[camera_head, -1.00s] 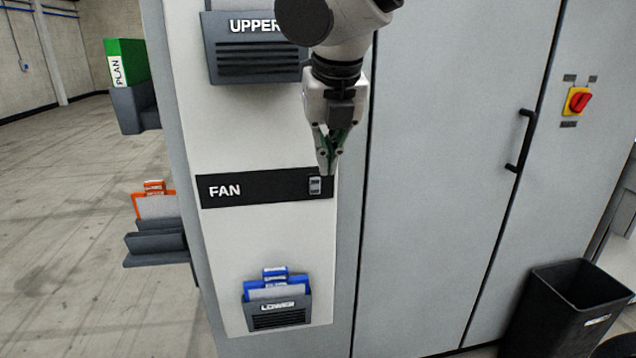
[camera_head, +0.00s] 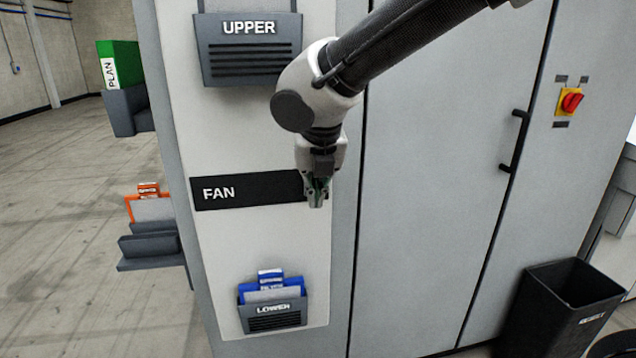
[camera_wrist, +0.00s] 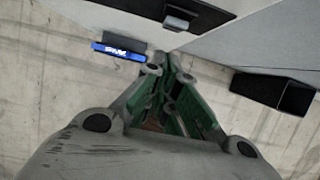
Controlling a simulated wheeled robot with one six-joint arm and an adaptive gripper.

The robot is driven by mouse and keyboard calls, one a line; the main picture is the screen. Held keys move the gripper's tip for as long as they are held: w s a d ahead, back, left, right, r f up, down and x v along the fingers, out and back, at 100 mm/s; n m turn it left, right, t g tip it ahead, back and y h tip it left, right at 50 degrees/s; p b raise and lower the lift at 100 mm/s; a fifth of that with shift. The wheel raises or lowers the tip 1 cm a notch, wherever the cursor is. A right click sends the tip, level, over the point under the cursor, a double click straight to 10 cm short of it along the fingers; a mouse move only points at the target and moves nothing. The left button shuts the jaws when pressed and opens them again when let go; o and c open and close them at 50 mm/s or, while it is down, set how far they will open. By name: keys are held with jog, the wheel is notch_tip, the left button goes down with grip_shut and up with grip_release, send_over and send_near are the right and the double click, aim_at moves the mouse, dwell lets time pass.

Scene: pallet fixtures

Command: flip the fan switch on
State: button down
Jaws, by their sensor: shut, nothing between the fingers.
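The black FAN plate (camera_head: 245,190) is on the white panel of the cabinet. Its right end and the switch are hidden behind my gripper (camera_head: 316,203) in the head view. In the wrist view the small grey fan switch (camera_wrist: 184,16) shows on the dark plate (camera_wrist: 140,8) at the top, beyond the fingertips of my gripper (camera_wrist: 170,62). My gripper is shut and empty, pointing down in front of the plate's right end. A gap shows between fingertips and switch in the wrist view; I cannot tell the switch's position.
The UPPER holder (camera_head: 249,60) is above the plate, and the LOWER holder (camera_head: 272,317) with blue folders is below. A cabinet door handle (camera_head: 515,140), red rotary switch (camera_head: 571,101) and black bin (camera_head: 560,310) are at right. Side holders (camera_head: 150,250) stick out at left.

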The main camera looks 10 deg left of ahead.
jog(key=shift+w+a+r, duration=0.1)
jog(key=shift+w+a, duration=0.1)
jog(key=shift+w, duration=0.3)
jog(key=shift+w+a+r, duration=0.1)
jog(key=shift+w+a, duration=0.05)
jog(key=shift+w, duration=0.35)
jog(key=shift+w+a+r, duration=0.15)
jog(key=shift+w, duration=0.25)
jog(key=shift+r, duration=0.15)
jog(key=shift+r, duration=0.65)
